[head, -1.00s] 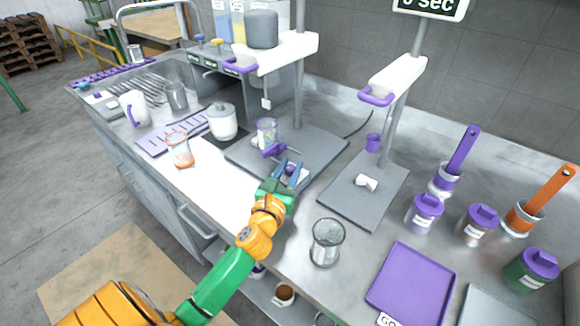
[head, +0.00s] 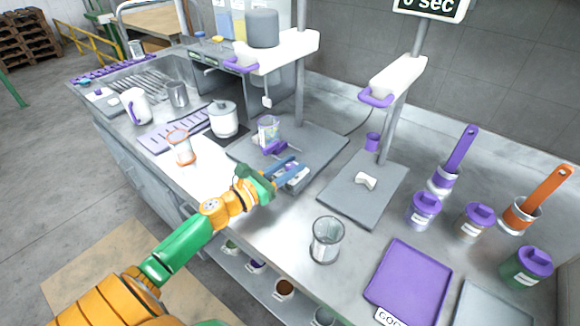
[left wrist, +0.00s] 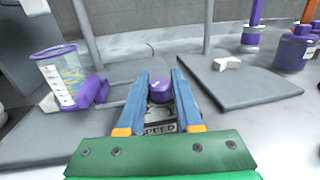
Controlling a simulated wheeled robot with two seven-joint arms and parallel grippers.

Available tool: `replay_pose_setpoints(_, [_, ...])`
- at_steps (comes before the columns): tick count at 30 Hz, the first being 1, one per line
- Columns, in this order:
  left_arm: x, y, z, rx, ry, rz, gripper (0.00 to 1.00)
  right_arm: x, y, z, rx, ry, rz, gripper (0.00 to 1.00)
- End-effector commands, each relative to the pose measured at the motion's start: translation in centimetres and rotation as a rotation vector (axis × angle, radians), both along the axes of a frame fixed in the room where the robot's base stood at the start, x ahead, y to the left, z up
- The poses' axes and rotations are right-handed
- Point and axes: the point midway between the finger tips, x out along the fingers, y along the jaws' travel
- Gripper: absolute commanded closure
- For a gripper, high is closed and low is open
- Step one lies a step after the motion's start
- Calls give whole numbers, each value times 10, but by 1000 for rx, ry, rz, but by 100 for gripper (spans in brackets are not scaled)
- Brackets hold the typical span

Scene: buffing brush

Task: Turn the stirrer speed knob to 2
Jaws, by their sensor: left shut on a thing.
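The stirrer's speed knob is a small purple knob (left wrist: 160,90) in the left wrist view, on the front of the grey stirrer base (head: 318,150). A label reading "SPEED" (left wrist: 160,128) sits just in front of it. My left gripper (head: 290,172) reaches in from the front. Its two blue fingers (left wrist: 160,92) lie on either side of the knob and are shut on it. The fingers hide most of the knob in the head view. The knob's setting cannot be read. My right gripper is not in view.
A clear beaker (head: 268,130) with a purple clamp stands on the stirrer base, left of my gripper. A glass jar (head: 326,240) stands to the right on the bench, near a purple tray (head: 409,284). A second grey base (head: 350,205) holds a white piece (head: 366,181).

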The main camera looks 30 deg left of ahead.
Motion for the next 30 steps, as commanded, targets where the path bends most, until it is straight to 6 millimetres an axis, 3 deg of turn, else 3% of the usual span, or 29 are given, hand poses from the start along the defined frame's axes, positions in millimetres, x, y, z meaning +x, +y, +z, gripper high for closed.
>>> replay_pose_setpoints(12, [0,0,-1,1,1,-8,100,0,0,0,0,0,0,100])
replay_pose_setpoints(13, [0,0,-1,1,1,-8,61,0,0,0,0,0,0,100])
replay_pose_setpoints(16, [0,0,0,1,1,-7,36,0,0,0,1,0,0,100])
replay_pose_setpoints(25, [-1,0,-1,0,0,-7,36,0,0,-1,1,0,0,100])
replay_pose_setpoints(30, [-22,5,-3,0,3,-8,36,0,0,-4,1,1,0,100])
